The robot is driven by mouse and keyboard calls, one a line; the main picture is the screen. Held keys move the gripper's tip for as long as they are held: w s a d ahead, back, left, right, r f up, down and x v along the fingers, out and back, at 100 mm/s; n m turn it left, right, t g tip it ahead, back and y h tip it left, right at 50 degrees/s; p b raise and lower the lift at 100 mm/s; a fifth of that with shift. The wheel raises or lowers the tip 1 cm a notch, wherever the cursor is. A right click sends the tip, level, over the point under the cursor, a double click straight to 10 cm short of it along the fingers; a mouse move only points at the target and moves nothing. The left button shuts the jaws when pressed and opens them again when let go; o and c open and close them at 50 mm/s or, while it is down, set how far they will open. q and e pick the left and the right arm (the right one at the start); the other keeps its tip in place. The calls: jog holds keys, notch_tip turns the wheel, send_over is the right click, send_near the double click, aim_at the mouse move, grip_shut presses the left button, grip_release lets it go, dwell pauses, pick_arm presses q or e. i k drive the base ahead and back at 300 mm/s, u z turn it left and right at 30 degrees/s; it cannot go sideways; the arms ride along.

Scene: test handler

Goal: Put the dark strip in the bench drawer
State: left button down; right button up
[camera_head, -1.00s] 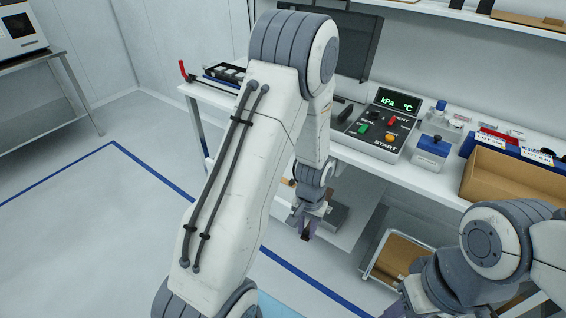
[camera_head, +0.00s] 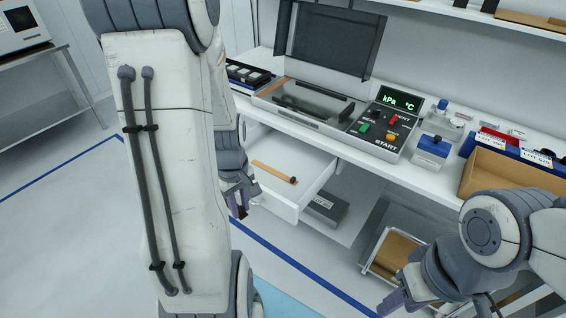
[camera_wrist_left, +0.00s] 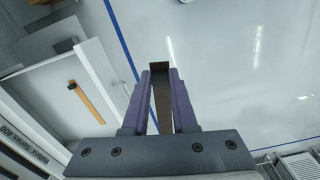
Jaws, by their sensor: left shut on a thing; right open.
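The dark strip (camera_wrist_left: 160,98) is held between the purple fingers of my left gripper (camera_wrist_left: 160,80), seen in the left wrist view. In the head view my left gripper (camera_head: 239,203) hangs at the left side of the bench drawer (camera_head: 287,209), apart from it. The drawer is pulled open, and it also shows at the left of the left wrist view (camera_wrist_left: 38,92). Inside it lies a tan stick-like tool with a dark end (camera_head: 272,171). My right gripper (camera_head: 398,303) is open at the lower right, partly cut off by the frame edge.
The bench (camera_head: 395,177) carries a tester with an open dark lid (camera_head: 330,38), a control panel (camera_head: 381,128), and a cardboard box (camera_head: 512,181) at right. A dark grey box (camera_head: 326,208) lies on the lower shelf. The floor left of the drawer is clear.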

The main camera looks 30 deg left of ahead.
aim_at(289, 165)
jog(key=i, duration=0.95)
